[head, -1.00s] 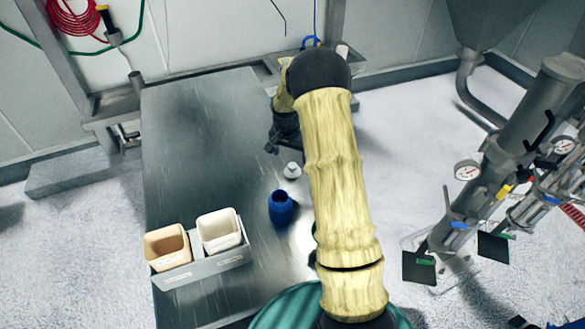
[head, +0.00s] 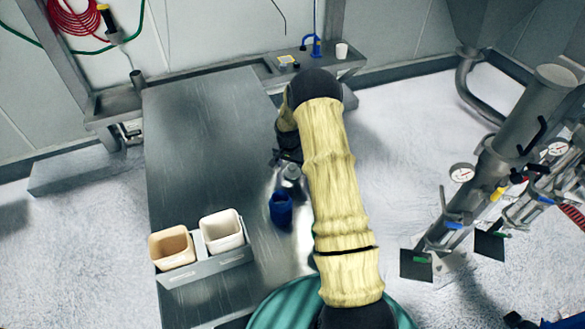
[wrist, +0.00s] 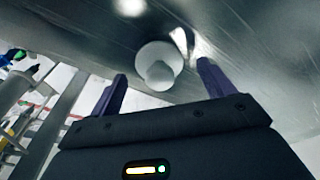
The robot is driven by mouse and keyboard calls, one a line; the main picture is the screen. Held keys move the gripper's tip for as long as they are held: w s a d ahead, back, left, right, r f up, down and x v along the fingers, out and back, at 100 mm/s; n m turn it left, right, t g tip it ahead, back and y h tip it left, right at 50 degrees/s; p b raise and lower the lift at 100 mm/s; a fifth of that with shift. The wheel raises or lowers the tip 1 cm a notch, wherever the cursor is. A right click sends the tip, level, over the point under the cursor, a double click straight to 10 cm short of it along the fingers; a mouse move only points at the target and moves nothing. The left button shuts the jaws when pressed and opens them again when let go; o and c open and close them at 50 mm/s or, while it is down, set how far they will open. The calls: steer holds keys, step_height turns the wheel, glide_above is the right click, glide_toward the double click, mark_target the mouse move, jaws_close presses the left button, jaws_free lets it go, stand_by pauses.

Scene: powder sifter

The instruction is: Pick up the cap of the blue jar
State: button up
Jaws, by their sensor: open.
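The blue jar (head: 281,210) stands upright on the metal table, its top dark and uncapped. The pale cap (head: 291,173) sits on the table just behind the jar in the head view. In the wrist view the cap (wrist: 157,57) is a white disc with a round knob, seen between and beyond the fingertips. My gripper (head: 285,158) is open and very close to the cap in the head view. In the wrist view my gripper (wrist: 161,72) has one finger on each side of the cap, with nothing visibly held. I cannot tell whether they touch it.
A grey rack (head: 205,265) on the table's near left holds a tan bin (head: 171,247) and a white bin (head: 221,231). The table (head: 195,140) is clear behind them. A white cup (head: 341,51) stands on the back ledge. Pipes with gauges stand at the right.

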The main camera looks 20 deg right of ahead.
steer(key=shift+w+f, duration=0.1)
steer(key=shift+f, duration=0.4)
steer(key=c, duration=1)
